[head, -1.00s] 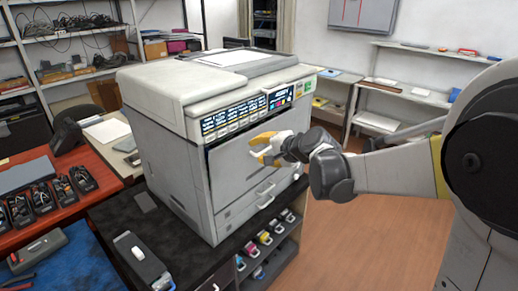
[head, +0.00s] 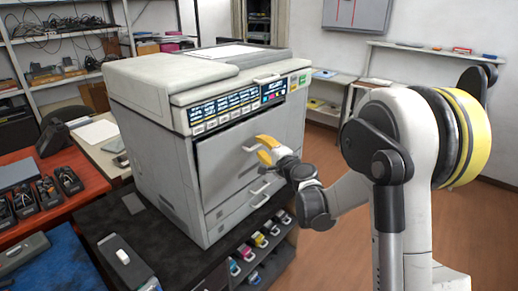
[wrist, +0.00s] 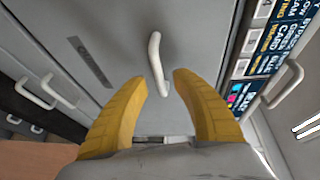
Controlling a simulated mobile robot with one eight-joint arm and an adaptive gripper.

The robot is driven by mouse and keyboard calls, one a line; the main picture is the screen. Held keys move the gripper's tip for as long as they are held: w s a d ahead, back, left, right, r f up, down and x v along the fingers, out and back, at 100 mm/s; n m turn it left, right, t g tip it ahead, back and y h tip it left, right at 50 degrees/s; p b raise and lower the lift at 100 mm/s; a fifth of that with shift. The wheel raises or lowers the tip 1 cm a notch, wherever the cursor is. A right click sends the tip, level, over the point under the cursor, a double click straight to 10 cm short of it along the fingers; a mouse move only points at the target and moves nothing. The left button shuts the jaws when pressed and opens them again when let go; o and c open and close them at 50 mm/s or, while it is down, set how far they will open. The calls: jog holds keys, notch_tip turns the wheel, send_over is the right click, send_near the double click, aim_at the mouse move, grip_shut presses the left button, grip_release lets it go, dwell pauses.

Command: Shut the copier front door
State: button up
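The grey copier (head: 165,130) stands on a dark cabinet top. Its front door (head: 225,165) is a flat grey panel with a pale bar handle (head: 252,146); it looks nearly flush, with a dark line along its top edge. Any small gap is hard to judge. My gripper (head: 266,149), with yellow fingers, is just in front of the door at the handle. In the wrist view the fingers (wrist: 160,82) are open, and the handle (wrist: 156,62) stands ahead with its lower end between the fingertips. I see no clear contact.
A control panel (head: 236,109) runs above the door. Drawer handles (head: 259,189) lie below it. Several colored cartridges (head: 258,240) sit on the cabinet shelf underneath. A red table (head: 85,195) is at the left. The wooden floor (head: 335,250) at the right is open.

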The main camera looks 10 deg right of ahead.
jog(key=shift+x, duration=0.95)
grip_shut()
jog(key=shift+w+a+r, duration=0.25)
jog(key=shift+w+a, duration=0.4)
jog(key=shift+w, duration=0.25)
grip_release()
send_near(253, 141)
jog(key=v, duration=0.2)
jog(key=shift+s+d+r, duration=0.1)
jog(key=shift+s+d, duration=0.05)
jog(key=shift+s, duration=0.25)
